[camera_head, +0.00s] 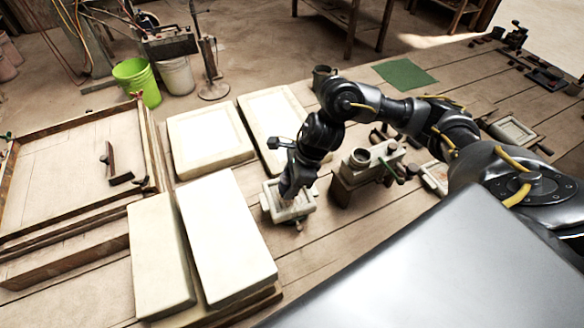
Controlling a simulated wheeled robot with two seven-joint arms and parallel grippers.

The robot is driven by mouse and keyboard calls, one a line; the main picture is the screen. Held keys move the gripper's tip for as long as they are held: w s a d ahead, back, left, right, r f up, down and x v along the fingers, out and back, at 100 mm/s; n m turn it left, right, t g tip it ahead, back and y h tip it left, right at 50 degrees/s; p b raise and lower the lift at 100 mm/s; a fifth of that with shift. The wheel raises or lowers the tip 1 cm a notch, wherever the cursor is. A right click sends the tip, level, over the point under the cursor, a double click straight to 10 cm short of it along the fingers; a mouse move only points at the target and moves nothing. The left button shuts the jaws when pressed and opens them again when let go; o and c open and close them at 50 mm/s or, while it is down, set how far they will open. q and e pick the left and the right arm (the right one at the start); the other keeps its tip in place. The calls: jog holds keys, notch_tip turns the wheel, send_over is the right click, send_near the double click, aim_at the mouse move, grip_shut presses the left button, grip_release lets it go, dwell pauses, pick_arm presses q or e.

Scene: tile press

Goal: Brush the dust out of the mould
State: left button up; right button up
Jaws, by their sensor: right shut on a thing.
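The mould (306,208) is a small, pale, square frame with a raised rim and small knobs, on the wooden table near the middle of the view. My right gripper (287,194) reaches down over it from the right and is shut on the brush. The brush is mostly hidden by the gripper and the mould's rim, and I cannot tell whether its bristles touch the mould floor. Dust inside the mould is too small to make out. My left gripper is out of view.
Pale slabs (228,238) lie left of the mould, and more slabs (209,139) lie behind. A green mat (404,74) lies at the back. A wooden frame (60,165) stands left.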

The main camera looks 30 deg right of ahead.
aim_at(287, 178)
jog(key=shift+r+p, duration=0.3)
jog(key=shift+r, duration=0.4)
jog(key=shift+d+r+p, duration=0.1)
jog(key=shift+r+p, duration=0.7)
jog(key=shift+r, duration=0.2)
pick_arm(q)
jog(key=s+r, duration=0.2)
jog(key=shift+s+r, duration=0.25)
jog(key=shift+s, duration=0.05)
pick_arm(e)
jog(key=shift+s, duration=0.1)
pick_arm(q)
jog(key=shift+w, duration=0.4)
